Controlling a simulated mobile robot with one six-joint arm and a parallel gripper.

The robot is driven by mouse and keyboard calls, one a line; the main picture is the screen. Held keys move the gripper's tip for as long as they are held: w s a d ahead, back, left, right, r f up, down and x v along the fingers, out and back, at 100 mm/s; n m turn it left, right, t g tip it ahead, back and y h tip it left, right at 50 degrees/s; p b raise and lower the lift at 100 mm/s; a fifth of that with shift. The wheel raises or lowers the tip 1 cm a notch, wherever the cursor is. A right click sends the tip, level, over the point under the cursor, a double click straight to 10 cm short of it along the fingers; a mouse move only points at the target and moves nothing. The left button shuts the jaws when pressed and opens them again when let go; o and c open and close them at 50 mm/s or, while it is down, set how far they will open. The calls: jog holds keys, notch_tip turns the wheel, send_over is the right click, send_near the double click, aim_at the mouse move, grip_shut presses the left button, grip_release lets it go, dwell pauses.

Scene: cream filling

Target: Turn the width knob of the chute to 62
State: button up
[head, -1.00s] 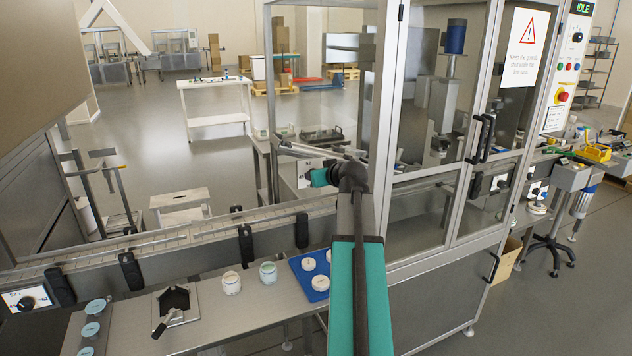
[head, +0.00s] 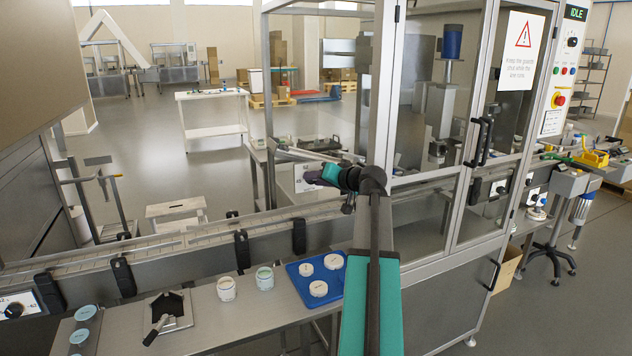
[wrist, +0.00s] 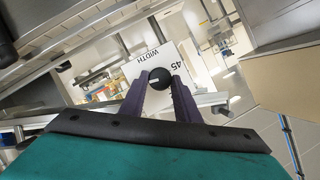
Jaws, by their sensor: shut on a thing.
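The width knob (wrist: 160,79) is a round black knob with a short white mark on its face. It sits on a white plate (wrist: 188,58) lettered WIDTH, with the number 45 beside the knob. My gripper (wrist: 160,84) has a dark purple finger on each side of the knob and is shut on it. In the head view my gripper (head: 314,178) is at the plate (head: 302,181) by the chute, left of the guarded machine. The knob is hidden there, and I cannot read its setting beyond the 45 on the plate.
A conveyor (head: 190,242) runs in front of the gripper. The glazed machine guard (head: 383,130) stands close on the right.

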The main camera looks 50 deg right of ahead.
jog(key=shift+f, duration=0.1)
jog(key=o, duration=1)
jog(key=shift+o, duration=0.2)
jog(key=b+v, duration=0.1)
jog(key=v, duration=1.3)
jog(key=shift+b, duration=0.35)
